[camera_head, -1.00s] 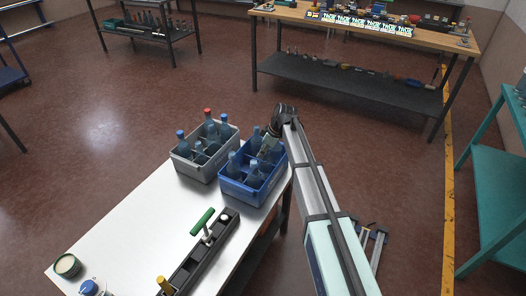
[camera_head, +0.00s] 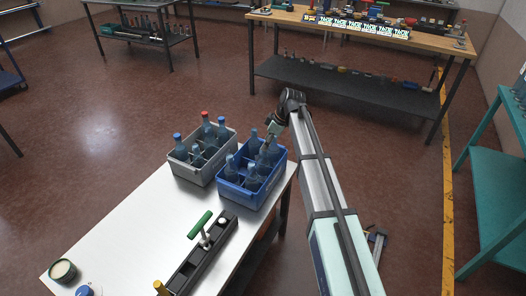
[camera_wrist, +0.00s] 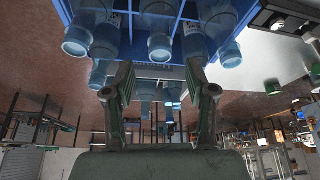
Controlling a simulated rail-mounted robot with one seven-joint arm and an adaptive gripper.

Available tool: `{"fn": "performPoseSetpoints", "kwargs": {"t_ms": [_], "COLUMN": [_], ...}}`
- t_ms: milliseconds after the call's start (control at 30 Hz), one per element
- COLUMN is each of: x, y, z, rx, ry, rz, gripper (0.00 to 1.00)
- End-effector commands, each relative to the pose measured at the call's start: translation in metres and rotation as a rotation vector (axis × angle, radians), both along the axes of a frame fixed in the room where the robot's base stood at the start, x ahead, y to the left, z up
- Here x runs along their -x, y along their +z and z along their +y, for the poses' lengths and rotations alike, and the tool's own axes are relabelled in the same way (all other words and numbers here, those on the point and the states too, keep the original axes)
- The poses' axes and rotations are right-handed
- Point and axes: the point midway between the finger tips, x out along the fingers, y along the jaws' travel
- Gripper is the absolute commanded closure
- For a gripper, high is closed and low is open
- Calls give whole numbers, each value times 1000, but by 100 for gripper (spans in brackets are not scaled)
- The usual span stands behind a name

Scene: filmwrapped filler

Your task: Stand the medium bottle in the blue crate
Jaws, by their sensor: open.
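The blue crate (camera_head: 246,199) stands at the far right corner of the white table. Several blue bottles stand upright in its compartments, among them a front bottle (camera_head: 252,177) and a back bottle (camera_head: 254,142). I cannot tell which is the medium one. My gripper (camera_head: 273,127) is at the crate's far right side, above bottle-top height. In the wrist view my gripper (camera_wrist: 158,78) is open, with nothing between its fingers. The blue crate (camera_wrist: 150,70) and its bottles fill the top of that view, just beyond the fingertips.
A grey crate (camera_head: 203,178) with several bottles, one red-capped, stands close left of the blue crate. A black fixture with a green handle (camera_head: 200,224) lies in front. A wooden workbench stands behind.

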Motion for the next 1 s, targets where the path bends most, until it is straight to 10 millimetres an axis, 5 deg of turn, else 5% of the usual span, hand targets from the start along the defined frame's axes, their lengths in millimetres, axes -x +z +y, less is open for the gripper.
{"fn": "performPoseSetpoints", "kwargs": {"t_ms": [300,533,667,767,1000], "x": [3,10,28,53,139], "y": [38,27,-17,-69,-198], "z": [-15,-21,-35,-50,-95], "rx": [0,6,26,53,143], "ry": [0,-21,-88,-172,-412], "rz": [0,20,76,144,325], "gripper": [44,44,44,44,44]}}
